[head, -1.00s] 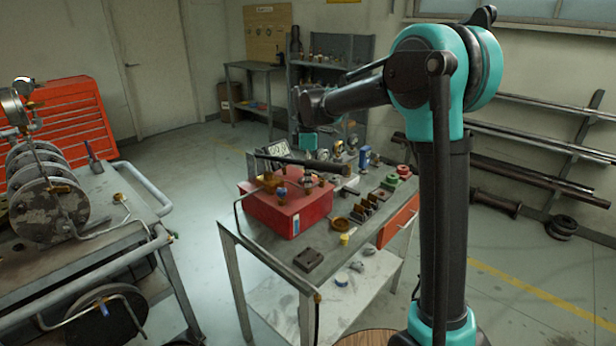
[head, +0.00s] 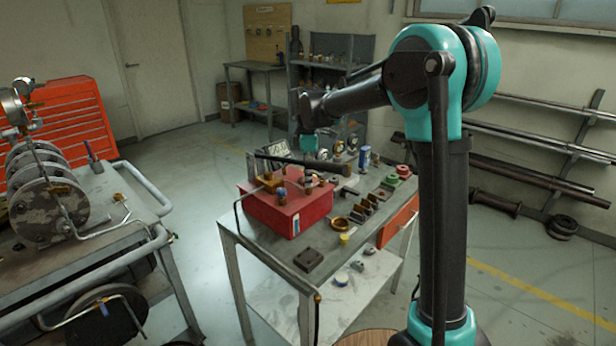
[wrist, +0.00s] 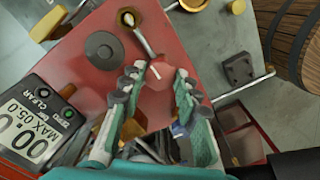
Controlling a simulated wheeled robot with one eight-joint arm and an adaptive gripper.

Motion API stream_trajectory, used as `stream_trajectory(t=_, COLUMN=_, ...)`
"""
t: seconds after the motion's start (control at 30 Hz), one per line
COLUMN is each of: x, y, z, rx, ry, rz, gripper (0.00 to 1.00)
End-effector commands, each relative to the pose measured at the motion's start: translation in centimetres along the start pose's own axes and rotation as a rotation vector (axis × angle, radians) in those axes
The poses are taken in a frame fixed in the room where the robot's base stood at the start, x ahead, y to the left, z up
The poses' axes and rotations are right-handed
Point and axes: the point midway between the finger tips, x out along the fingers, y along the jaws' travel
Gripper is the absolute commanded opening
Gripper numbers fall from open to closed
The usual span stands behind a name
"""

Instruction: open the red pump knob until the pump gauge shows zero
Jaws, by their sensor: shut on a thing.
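The red pump (head: 266,212) stands on the grey metal table, with a dark lever (head: 300,165) above it. In the wrist view, its red body (wrist: 85,72) fills the middle. My gripper (wrist: 160,74) has its two teal-and-grey fingers on either side of the red knob (wrist: 158,98) and is shut on it. The knob's top shows a short white line. The digital pump gauge (wrist: 40,128) is at the left, turned sideways and partly cut off. Its large digits include zeros, but I cannot read the whole value. In the head view the fingers are hard to make out.
The table (head: 322,270) holds brass rings, dark blocks and small fittings right of the pump. A cart (head: 105,245) with a large valve stands at the left. A wooden barrel (wrist: 292,45) is at the upper right in the wrist view. Open floor lies between cart and table.

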Motion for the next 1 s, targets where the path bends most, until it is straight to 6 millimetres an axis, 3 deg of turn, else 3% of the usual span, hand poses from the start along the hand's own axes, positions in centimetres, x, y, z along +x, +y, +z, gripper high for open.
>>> stream_trajectory(t=0.4, x=-0.02, y=0.02, z=-0.01, rx=-0.071, ry=0.000, rz=0.000, gripper=0.02)
stream_trajectory(t=0.43, x=-0.03, y=0.02, z=-0.01, rx=-0.071, ry=0.000, rz=0.000, gripper=0.34)
stream_trajectory(t=0.57, x=-0.02, y=0.02, z=-0.01, rx=-0.070, ry=0.000, rz=0.000, gripper=0.50)
stream_trajectory(t=1.0, x=-0.94, y=0.03, z=-0.01, rx=-0.070, ry=0.000, rz=0.000, gripper=0.52)
